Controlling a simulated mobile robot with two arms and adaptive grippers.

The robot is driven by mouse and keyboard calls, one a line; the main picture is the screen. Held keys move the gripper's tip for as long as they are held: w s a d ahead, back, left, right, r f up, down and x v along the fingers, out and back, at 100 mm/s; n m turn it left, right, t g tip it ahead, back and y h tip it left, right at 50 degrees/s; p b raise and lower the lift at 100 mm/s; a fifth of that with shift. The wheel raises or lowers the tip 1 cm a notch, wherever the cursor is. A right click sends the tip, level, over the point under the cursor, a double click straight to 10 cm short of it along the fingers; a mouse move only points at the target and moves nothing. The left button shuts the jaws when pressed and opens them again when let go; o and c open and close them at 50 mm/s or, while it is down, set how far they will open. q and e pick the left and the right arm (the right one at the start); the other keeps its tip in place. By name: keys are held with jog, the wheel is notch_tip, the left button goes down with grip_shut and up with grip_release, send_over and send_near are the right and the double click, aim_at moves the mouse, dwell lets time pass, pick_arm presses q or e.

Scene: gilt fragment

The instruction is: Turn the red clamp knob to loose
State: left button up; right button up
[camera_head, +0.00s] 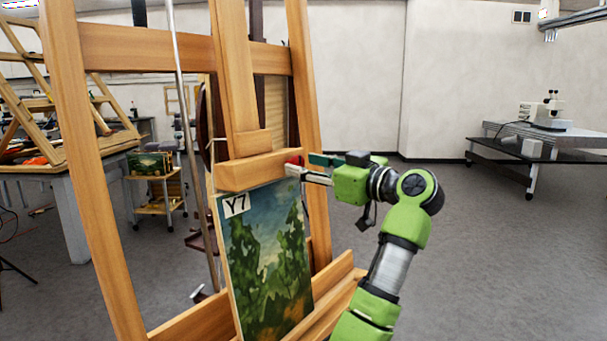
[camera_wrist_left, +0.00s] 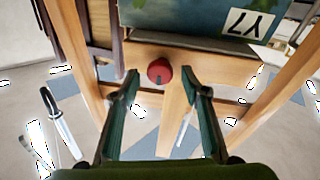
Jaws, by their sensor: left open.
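The red clamp knob (camera_wrist_left: 160,71) is round and sits on the wooden crosspiece of the easel, by the edge of the painting. In the head view only a bit of the knob (camera_head: 295,160) shows behind the fingers. My left gripper (camera_wrist_left: 159,82) is open, with one fingertip on each side of the knob. I cannot tell whether the fingers touch it; a gap shows on both sides. In the head view the left gripper (camera_head: 303,167) reaches the clamp block from the right. My right gripper is not in view.
The wooden easel (camera_head: 70,150) fills the left and middle. A painting marked Y7 (camera_head: 265,250) stands on it below the clamp block (camera_head: 250,172). A bench with a microscope (camera_head: 550,115) stands at the far right. The floor at right is clear.

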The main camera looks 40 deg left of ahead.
pick_arm(q)
jog(key=shift+a, duration=0.75)
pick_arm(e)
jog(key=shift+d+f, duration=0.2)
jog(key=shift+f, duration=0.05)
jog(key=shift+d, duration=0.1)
pick_arm(q)
jog(key=c, duration=1.1)
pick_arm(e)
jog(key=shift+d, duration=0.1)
